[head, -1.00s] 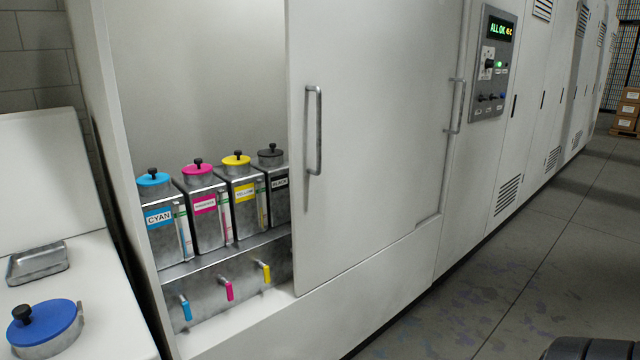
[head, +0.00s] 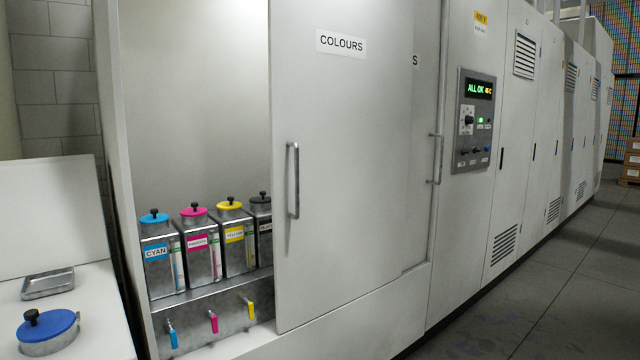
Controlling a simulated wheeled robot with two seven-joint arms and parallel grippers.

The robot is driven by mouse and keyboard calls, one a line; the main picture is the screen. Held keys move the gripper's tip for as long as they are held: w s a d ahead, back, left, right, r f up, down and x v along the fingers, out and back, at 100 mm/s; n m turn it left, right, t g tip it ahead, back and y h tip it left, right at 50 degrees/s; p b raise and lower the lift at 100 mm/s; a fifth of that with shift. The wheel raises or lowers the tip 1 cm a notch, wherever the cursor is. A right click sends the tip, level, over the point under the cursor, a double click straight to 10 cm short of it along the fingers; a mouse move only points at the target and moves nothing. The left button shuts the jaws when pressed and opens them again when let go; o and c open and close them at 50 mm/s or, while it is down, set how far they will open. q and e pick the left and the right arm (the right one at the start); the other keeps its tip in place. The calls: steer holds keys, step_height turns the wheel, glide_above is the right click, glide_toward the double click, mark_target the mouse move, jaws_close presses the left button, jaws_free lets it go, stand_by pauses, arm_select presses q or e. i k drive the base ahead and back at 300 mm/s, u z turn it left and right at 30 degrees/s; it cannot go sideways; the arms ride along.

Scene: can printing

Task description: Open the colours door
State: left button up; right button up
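The colours door (head: 355,170) is a white sliding panel with a "COLOURS" label near its top and a vertical metal handle (head: 292,180) at its left edge. It stands slid to the right, overlapping a second panel (head: 424,150) behind it, whose label is mostly hidden. The left part of the cabinet is open. Inside, cyan (head: 158,255), magenta (head: 200,250), yellow (head: 236,240) and black (head: 262,225) ink tanks stand on a shelf. The black tank is partly hidden by the door's edge. Neither of my grippers is in view.
Coloured taps (head: 213,321) stick out below the tanks. A white table (head: 95,315) at the left holds a blue-lidded pot (head: 48,330) and a metal tray (head: 48,285). A control panel (head: 474,120) reads "ALL OK". The floor (head: 540,300) at the right is clear.

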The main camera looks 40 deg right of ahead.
mark_target(340, 72)
steer(key=u, duration=0.2)
steer(key=k, duration=0.55)
steer(key=z, duration=1.6)
steer(key=i, duration=1.85)
steer(key=u, duration=0.8)
